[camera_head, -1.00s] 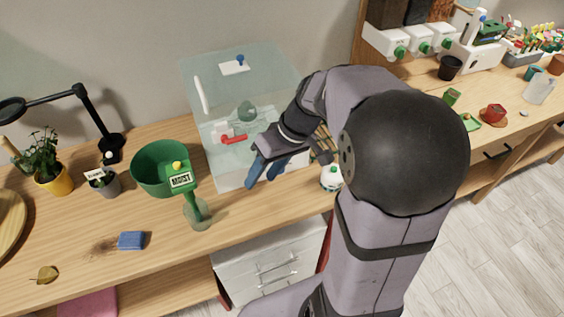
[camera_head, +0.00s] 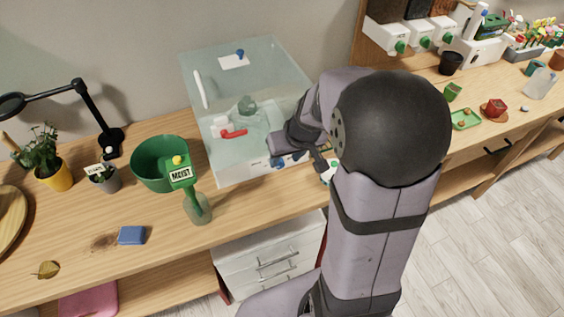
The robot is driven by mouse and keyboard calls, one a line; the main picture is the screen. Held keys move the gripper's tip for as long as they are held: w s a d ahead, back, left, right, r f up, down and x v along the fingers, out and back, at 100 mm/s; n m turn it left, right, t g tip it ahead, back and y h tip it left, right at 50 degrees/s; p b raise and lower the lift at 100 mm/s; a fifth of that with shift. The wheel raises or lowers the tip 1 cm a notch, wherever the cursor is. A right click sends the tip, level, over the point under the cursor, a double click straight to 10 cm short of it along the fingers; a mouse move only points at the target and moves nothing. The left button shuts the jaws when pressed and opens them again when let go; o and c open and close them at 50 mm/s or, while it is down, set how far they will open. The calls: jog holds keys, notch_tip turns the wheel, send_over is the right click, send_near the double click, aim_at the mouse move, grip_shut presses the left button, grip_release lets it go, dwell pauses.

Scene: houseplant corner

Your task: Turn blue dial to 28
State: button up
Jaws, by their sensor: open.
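My gripper (camera_head: 287,157) is open at the lower front right of a clear glass case, with its dark wrist close above the front strip. Small blue parts show at its end against the pale front strip of the case (camera_head: 236,176). I cannot tell which of them are my fingertips and which may be the blue dial, nor whether they touch. No dial numbers can be read. A separate small blue knob (camera_head: 240,53) stands on a white plate at the back of the case.
The case holds a red-handled item (camera_head: 233,133) and a greenish bottle (camera_head: 247,107). To its left stand a green pot (camera_head: 153,163) and a green meter reading MOIST (camera_head: 182,174).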

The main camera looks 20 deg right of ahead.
aim_at(281, 165)
jog(key=shift+x, duration=2.45)
grip_shut()
